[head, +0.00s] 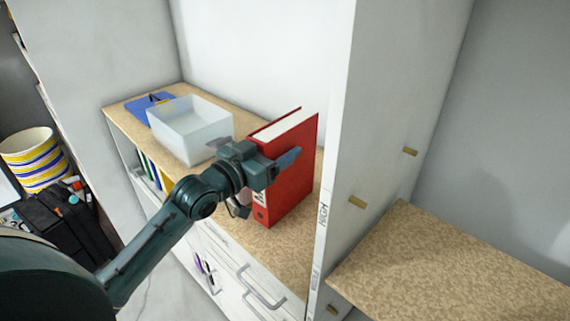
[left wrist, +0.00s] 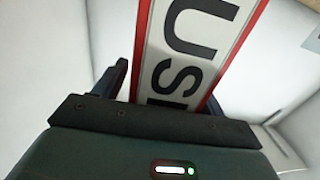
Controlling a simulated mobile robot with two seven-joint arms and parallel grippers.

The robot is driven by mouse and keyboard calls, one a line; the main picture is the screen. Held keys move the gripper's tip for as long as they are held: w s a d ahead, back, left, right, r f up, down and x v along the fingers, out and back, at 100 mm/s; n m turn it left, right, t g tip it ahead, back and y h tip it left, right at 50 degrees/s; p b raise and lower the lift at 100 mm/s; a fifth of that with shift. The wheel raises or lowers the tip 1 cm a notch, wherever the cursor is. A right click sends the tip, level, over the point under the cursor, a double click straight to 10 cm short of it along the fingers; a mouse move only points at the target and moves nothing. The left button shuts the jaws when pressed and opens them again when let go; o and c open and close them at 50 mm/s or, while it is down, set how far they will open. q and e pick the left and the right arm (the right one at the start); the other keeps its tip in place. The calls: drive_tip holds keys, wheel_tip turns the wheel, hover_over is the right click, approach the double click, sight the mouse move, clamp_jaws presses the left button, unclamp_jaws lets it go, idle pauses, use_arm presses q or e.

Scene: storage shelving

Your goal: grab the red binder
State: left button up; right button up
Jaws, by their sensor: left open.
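The red binder (head: 292,179) stands upright on the cork-coloured shelf in the head view, its spine with a white label facing my arm. My left gripper (head: 262,160) is at the binder's spine, with one finger showing along the binder's right side face. In the left wrist view the binder's spine (left wrist: 190,50) with black letters rises between the open fingers (left wrist: 165,90). The fingers look apart from each other, and I cannot tell whether they touch the binder. The lower spine is partly hidden by my gripper. My right gripper is not in view.
A translucent white bin (head: 190,130) and a blue item (head: 150,106) stand left of the binder on the shelf (head: 285,245). A tall white panel (head: 345,150) rises close on the right. Drawers with handles (head: 262,287) are below. A striped basket (head: 35,160) stands far left.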

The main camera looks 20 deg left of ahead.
use_arm(q)
drive_tip(key=shift+w, duration=0.2)
drive_tip(key=shift+c, duration=0.4)
clamp_jaws()
drive_tip(key=shift+r, duration=0.1)
